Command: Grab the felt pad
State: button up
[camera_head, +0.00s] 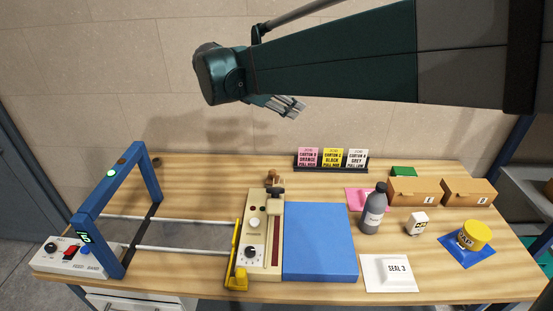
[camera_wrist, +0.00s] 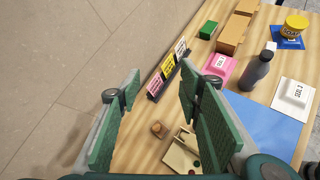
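A small green block (camera_head: 403,172) lies at the back right of the table, behind a brown carton. It looks like the felt pad, though nothing labels it. It also shows in the wrist view (camera_wrist: 208,30), near the top. My gripper (camera_head: 290,108) hangs high above the back of the table, to the left of the green block and well apart from it. In the wrist view my gripper (camera_wrist: 160,85) has its two green-padded fingers spread with nothing between them.
A card rack (camera_head: 331,169) stands at the back edge. Brown cartons (camera_head: 413,197), a grey bottle (camera_head: 373,212), a pink pad (camera_head: 356,199) and a yellow tin (camera_head: 474,235) crowd the right. A blue mat (camera_head: 320,241) and cream press (camera_head: 262,230) fill the middle; a blue frame (camera_head: 90,222) stands left.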

jog(key=w+a+f+n+t+h+b, duration=0.1)
jog(key=w+a+f+n+b, duration=0.2)
jog(key=a, duration=0.8)
jog(key=p, duration=0.1)
send_near(271, 172)
jog(key=x, duration=0.3)
jog(key=shift+d+n, duration=0.15)
jog(key=shift+n, duration=0.25)
jog(key=shift+x, duration=1.25)
jog(key=shift+w, duration=0.1)
jog(key=shift+b+x, duration=0.5)
jog(key=shift+x, duration=2.05)
jog(key=c, duration=1)
